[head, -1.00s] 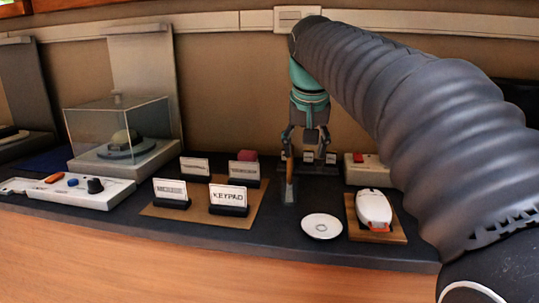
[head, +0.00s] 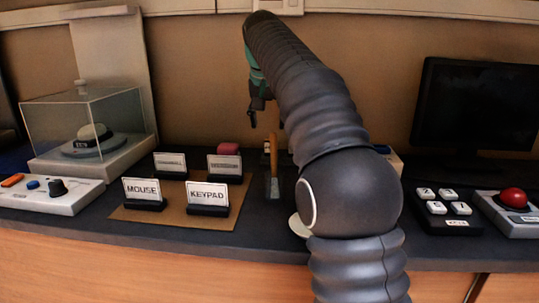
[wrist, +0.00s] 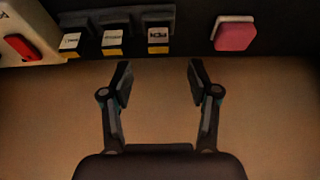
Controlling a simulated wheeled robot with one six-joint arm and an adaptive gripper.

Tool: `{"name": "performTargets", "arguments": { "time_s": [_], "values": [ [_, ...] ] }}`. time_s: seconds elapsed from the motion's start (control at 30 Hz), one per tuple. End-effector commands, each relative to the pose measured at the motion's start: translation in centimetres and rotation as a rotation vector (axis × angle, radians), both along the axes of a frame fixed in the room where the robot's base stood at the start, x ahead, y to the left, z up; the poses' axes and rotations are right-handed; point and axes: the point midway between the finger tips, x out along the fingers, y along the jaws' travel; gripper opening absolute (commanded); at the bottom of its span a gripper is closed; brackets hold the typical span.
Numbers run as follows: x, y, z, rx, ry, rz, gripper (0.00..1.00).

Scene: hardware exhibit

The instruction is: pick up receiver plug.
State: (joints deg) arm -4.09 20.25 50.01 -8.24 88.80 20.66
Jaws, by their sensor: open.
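My gripper (head: 258,118) is in the head view at the back of the counter, partly hidden by my arm. In the wrist view my gripper (wrist: 160,78) has its two fingers wide apart with nothing between them. Three small dark blocks with white labels and yellow edges (wrist: 112,40) stand in a row beyond the left finger and the gap. A pink block (wrist: 234,36) with a pale edge lies beyond the right finger; in the head view it shows behind the cards (head: 228,149). I cannot tell which of these is the receiver plug, as the labels are unreadable.
A wooden-handled tool (head: 273,170) stands upright near my arm. Name cards, including KEYPAD (head: 208,193) and MOUSE (head: 141,190), stand on a brown mat. A glass case (head: 85,125) is at left; a monitor (head: 472,110), keypad and red button are at right.

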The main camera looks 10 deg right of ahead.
Motion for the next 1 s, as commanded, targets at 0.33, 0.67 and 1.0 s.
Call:
{"name": "performTargets", "arguments": {
  "time_s": [0.33, 0.67, 1.0],
  "values": [
    [1.2, -0.5, -3.0, 0.000, -0.001, -0.002, 0.60],
    [2.6, -1.1, -6.4, 0.000, 0.001, -0.002, 0.60],
    [3.1, -1.3, -7.7, 0.000, -0.001, -0.001, 0.60]
  ]
}}
